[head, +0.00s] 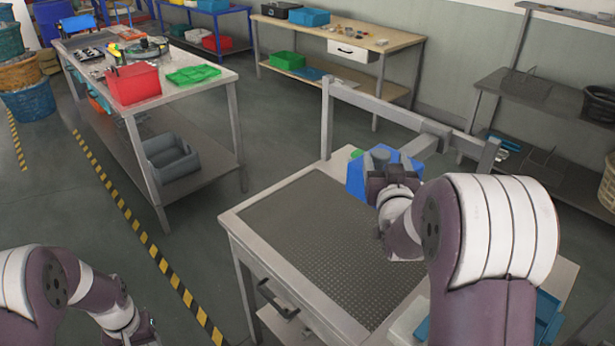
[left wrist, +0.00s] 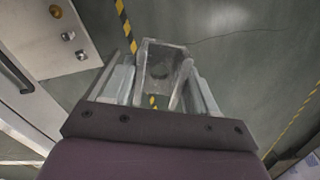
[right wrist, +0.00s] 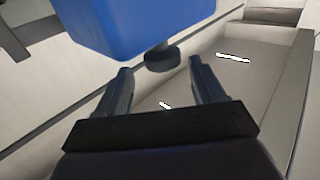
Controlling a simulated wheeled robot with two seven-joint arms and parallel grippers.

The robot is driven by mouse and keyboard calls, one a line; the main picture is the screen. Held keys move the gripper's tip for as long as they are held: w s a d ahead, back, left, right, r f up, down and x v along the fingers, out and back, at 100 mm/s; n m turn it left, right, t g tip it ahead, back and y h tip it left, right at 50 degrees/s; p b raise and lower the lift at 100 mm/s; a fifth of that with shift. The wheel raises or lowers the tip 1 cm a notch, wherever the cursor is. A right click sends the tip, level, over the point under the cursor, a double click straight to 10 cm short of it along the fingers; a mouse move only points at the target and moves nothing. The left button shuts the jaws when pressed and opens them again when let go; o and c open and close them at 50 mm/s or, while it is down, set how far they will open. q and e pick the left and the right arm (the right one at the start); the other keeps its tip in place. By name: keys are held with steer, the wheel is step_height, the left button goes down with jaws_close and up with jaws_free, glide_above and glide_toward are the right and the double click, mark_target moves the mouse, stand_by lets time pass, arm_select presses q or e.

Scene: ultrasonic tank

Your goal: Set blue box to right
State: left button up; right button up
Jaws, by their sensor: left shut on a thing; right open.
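The blue box (head: 357,178) stands at the far right end of the perforated-top bench, partly hidden behind my right arm. In the right wrist view the blue box (right wrist: 140,25) is large at the top, with a round black knob (right wrist: 161,60) on its near side. My right gripper (right wrist: 160,72) is open, its fingertips just short of the box and either side of the knob, with nothing between them. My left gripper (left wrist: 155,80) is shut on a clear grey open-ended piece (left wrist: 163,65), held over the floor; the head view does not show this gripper.
A metal frame (head: 385,108) rises behind the bench, whose dark perforated top (head: 320,235) is clear. A teal tray (head: 547,312) is at lower right. Another table at left holds a red bin (head: 133,83) and a green tray (head: 193,74). Striped tape (head: 150,245) marks the floor between.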

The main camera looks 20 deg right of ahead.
steer(key=v, duration=0.8)
steer(key=shift+s+r+b, duration=0.15)
steer(key=shift+s+b, duration=0.15)
steer(key=shift+b, duration=0.1)
